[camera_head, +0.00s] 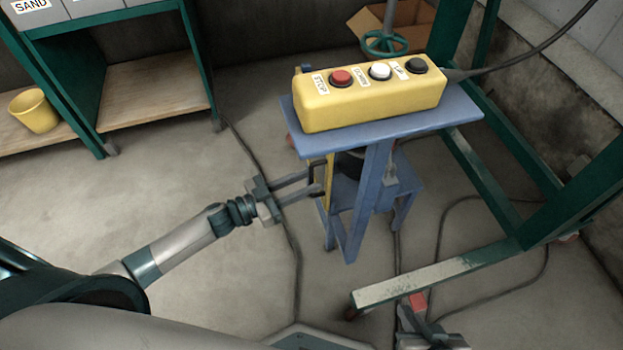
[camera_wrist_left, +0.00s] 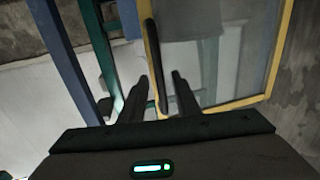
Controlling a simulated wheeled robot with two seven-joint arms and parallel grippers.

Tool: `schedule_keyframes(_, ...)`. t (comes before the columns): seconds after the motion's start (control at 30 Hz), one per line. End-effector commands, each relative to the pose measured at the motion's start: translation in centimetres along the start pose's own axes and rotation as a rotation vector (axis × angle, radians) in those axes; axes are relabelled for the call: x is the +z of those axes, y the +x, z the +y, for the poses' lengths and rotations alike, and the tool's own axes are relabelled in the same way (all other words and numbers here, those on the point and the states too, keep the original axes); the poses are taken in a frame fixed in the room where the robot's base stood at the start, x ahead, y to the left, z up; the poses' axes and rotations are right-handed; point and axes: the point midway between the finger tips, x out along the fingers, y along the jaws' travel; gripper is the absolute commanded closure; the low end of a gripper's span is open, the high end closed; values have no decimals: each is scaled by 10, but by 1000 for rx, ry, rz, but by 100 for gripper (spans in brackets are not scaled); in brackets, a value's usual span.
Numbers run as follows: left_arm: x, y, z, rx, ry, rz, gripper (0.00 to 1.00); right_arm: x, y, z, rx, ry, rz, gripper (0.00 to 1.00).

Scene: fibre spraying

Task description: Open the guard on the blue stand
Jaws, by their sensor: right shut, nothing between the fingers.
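The blue stand (camera_head: 372,195) carries a yellow control box (camera_head: 372,108) with red, white and black buttons. The guard (camera_head: 329,182) is a yellow-framed panel on the stand's left side, seen nearly edge-on. In the left wrist view the guard (camera_wrist_left: 237,103) has a see-through pane and a dark bar handle (camera_wrist_left: 152,62) along one edge. My left gripper (camera_head: 317,181) is at the guard; its fingers (camera_wrist_left: 160,84) are apart, with the handle's lower end between them and gaps visible. My right gripper (camera_head: 428,322) is shut and empty near the bottom edge, partly cut off.
A green frame (camera_head: 500,190) with a pale foot bar stands right of the stand. Cables lie on the floor. A green-framed shelf (camera_head: 150,92) with a yellow bucket (camera_head: 34,111) is at the back left. The floor left of the stand is mostly clear.

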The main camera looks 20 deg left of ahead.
Motion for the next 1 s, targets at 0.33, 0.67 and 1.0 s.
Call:
schedule_keyframes(0.33,0,20,0,0,-1,0,71,-1,0,-2,-4,1,10,100)
schedule_keyframes(0.67,0,20,0,0,-1,0,94,-1,0,-2,-4,0,8,100)
schedule_keyframes(1.0,0,18,0,4,0,0,100,0,0,-1,-4,-2,8,100)
